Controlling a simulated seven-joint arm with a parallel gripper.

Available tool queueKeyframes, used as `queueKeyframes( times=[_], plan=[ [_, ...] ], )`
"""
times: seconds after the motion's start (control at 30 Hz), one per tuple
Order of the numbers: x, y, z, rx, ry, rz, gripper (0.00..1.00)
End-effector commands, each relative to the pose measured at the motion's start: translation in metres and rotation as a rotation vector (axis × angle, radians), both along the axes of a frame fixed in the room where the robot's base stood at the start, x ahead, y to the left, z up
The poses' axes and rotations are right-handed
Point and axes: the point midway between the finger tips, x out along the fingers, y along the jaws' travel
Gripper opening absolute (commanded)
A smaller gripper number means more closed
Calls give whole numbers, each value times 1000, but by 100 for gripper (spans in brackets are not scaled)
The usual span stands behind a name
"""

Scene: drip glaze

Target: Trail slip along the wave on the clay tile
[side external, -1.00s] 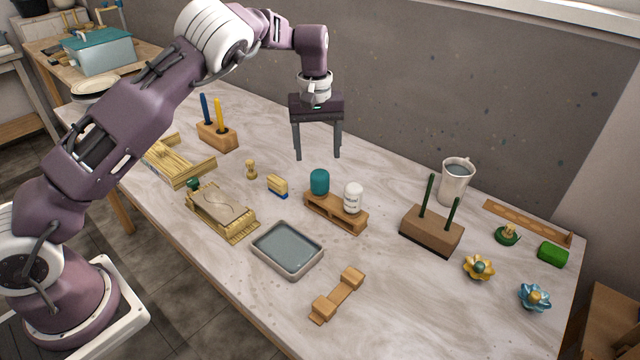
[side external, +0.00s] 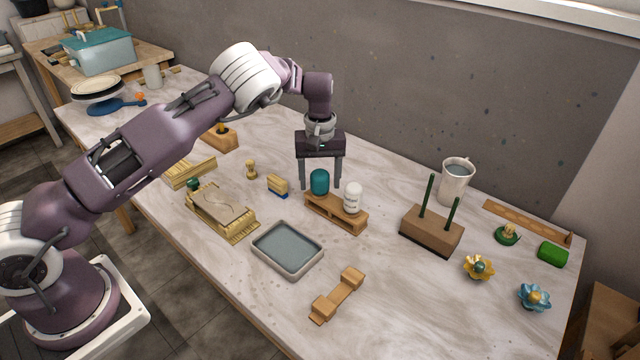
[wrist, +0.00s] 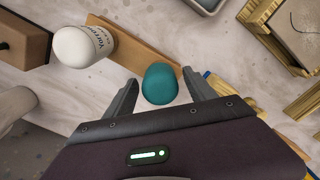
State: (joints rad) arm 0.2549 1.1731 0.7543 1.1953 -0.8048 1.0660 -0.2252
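The clay tile (side external: 222,205) lies on a wooden board left of centre, with a curved wave line marked on it; part of it shows at the top right of the wrist view (wrist: 300,25). A teal bottle (side external: 320,182) and a white bottle with dark lettering (side external: 352,199) stand upright on a small wooden rack (side external: 318,207). My gripper (side external: 320,188) is open, its fingers lowered at the teal bottle. In the wrist view the teal bottle (wrist: 160,84) is between the two spread fingers, with gaps on both sides.
A grey tray (side external: 287,250) and a wooden rest (side external: 337,296) lie in front. A small yellow sponge-like block (side external: 278,185) is left of the rack. A wooden holder with green rods (side external: 431,232) and a mug (side external: 456,182) stand to the right.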

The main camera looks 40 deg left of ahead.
Motion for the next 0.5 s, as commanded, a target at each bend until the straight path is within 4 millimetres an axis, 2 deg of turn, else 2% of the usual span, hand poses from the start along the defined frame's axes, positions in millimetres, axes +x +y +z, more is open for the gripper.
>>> queueKeyframes(
  times=[0.03,0.3,0.5],
  plan=[
    [0,0,0,0,0,0,52],
    [0,0,0,0,0,0,0],
    [0,0,3,-1,-1,0,0]
  ],
)
